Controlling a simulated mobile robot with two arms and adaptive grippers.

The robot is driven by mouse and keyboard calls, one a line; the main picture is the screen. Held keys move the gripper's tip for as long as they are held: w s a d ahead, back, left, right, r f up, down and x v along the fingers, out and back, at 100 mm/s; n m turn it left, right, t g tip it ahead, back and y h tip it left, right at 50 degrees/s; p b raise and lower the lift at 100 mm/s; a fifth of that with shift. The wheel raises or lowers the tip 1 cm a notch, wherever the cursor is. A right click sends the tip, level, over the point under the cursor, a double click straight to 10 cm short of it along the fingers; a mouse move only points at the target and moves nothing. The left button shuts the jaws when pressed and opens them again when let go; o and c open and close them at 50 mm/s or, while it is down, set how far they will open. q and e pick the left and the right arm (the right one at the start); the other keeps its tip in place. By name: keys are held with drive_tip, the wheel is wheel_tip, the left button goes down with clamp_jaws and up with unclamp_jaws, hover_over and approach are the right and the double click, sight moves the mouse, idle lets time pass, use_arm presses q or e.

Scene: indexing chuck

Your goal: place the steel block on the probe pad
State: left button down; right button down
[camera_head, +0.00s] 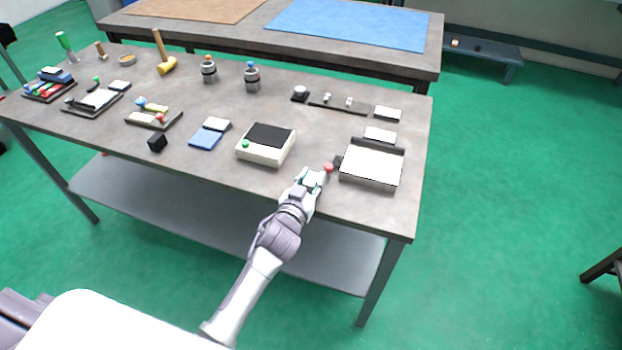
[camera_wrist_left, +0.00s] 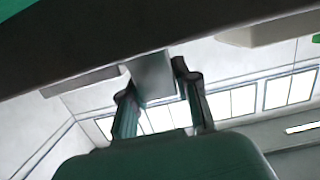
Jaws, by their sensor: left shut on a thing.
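My left gripper (camera_head: 311,179) is at the front edge of the workbench, between the cream box and the white tray device. In the left wrist view its two fingers (camera_wrist_left: 155,80) are shut on a plain grey block (camera_wrist_left: 153,74), which looks like the steel block. The block is mostly hidden by the gripper in the head view. No pad is labelled as the probe pad. One candidate is the dark square top (camera_head: 270,136) of the cream box; another is a flat blue pad (camera_head: 205,139) left of it. My right gripper is not in view.
A red knob (camera_head: 328,167) sits just right of my left gripper, beside the white tray (camera_head: 371,166). A green knob (camera_head: 245,143) is on the cream box (camera_head: 262,155). A black cube (camera_head: 157,142) and small trays stand left. Bare bench (camera_head: 225,176) lies in front of the box.

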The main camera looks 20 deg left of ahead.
use_arm(q)
drive_tip(key=shift+s, duration=0.1)
drive_tip(key=c, duration=1.3)
unclamp_jaws()
drive_tip(key=shift+f, duration=0.1)
drive_tip(key=o, duration=0.5)
drive_tip(key=shift+c, duration=0.2)
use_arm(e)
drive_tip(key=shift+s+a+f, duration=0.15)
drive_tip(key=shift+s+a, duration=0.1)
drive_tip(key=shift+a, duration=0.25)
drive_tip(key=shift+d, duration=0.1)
use_arm(q)
drive_tip(key=shift+s+b, duration=0.3)
drive_tip(key=s+r, duration=0.2)
drive_tip(key=s, duration=1.1)
drive_tip(key=shift+a+r+b, duration=0.2)
drive_tip(key=shift+r+b, duration=0.15)
drive_tip(key=shift+b, duration=0.1)
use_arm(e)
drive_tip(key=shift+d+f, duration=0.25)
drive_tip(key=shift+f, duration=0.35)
